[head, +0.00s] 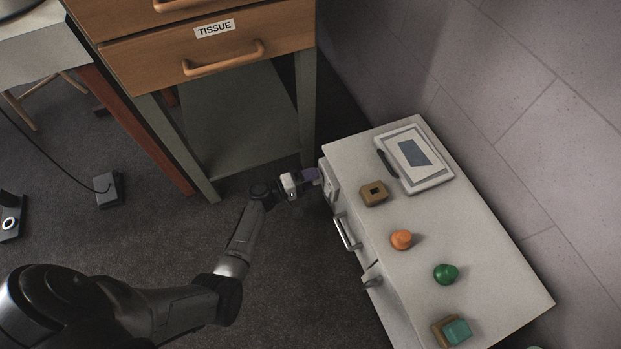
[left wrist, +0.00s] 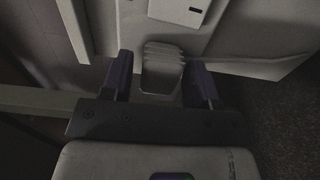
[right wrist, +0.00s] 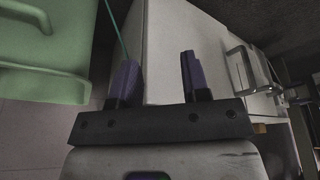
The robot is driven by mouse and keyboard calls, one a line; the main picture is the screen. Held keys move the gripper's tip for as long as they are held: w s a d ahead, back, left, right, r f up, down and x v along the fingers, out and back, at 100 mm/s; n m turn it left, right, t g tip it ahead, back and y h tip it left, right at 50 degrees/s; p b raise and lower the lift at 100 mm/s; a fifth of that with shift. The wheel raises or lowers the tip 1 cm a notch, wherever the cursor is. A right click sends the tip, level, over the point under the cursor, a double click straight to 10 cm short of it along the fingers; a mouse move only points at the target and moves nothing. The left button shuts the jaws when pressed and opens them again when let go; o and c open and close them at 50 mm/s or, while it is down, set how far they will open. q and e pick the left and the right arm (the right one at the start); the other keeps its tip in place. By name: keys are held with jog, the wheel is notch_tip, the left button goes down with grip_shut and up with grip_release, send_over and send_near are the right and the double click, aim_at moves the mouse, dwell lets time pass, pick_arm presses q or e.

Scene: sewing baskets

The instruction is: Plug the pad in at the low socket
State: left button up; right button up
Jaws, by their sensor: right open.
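A narrow gap shows beside the block. Just beyond it is a white plate (left wrist: 185,8) with a dark slot. I cannot tell whether the block is seated in a socket. A tablet-like pad (head: 420,170) lies on the cabinet top. My right gripper (right wrist: 160,80) is open and empty beside the white cabinet (right wrist: 185,50).
The cabinet top (head: 500,285) carries a brown block (head: 374,193), an orange knob (head: 401,240), a green knob (head: 445,274) and a teal block (head: 457,331). A handle (head: 346,231) juts from its front. A wooden TISSUE drawer (head: 215,60) overhangs. A green box (right wrist: 45,60) is beside my right gripper.

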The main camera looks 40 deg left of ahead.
pick_arm(q)
jog(key=shift+o, duration=0.7)
jog(key=shift+a, duration=0.1)
jog(key=shift+s, duration=0.1)
jog(key=p+v, duration=0.4)
jog(key=v, duration=0.9)
jog(key=shift+s+a+p, duration=0.15)
jog(key=shift+s+p, duration=0.15)
jog(key=shift+s, duration=0.05)
jog(key=shift+w, duration=0.1)
